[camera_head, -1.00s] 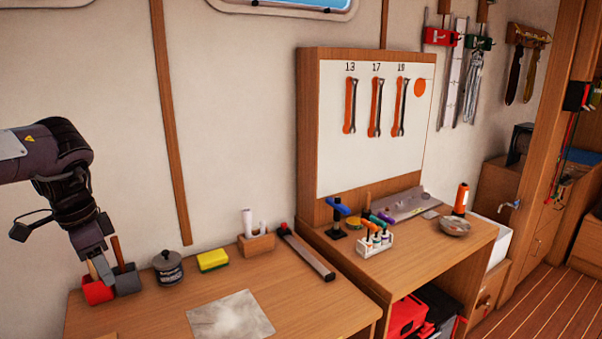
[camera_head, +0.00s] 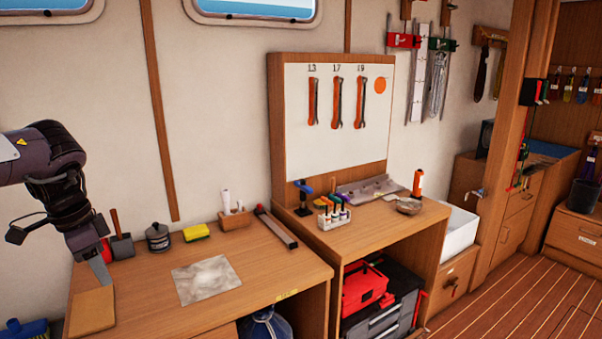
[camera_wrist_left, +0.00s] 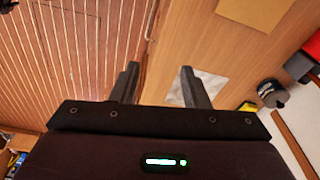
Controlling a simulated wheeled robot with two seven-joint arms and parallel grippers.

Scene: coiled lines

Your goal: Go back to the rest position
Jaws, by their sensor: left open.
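My left gripper (camera_head: 101,270) hangs at the left of the head view, pointing down over the left end of the workbench. In the left wrist view its two fingers (camera_wrist_left: 158,85) stand apart with nothing between them. Beyond them show the bench top's edge and the plank floor (camera_wrist_left: 85,50). My right gripper is in neither view.
The wooden workbench (camera_head: 265,268) holds a brown board (camera_head: 92,311), a grey sheet (camera_head: 206,280), a dark pot (camera_head: 158,237), a yellow sponge (camera_head: 196,233) and a long level (camera_head: 276,228). A wrench panel (camera_head: 335,150) stands behind the right bench. Open floor (camera_head: 510,300) lies at right.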

